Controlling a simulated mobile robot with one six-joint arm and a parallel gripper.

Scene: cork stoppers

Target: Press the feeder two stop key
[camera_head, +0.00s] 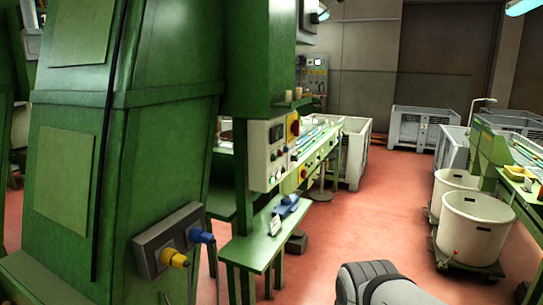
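A pale control panel (266,163) is fixed to the side of the green machine, a little left of the picture's middle. It carries several small keys and knobs, with dark, green and red spots among them. A red and yellow switch (293,126) sits near its upper right edge. The labels are too small to read, so I cannot tell which key is the feeder two stop key. Part of my grey arm shows at the bottom, right of centre, well apart from the panel. My gripper is not in view.
The large green machine (180,60) fills the left. A grey box with yellow and blue plugs (168,241) juts out from it. A green bench (254,245) stands below the panel. White tubs (478,228) stand at the right. The red floor (370,205) between is clear.

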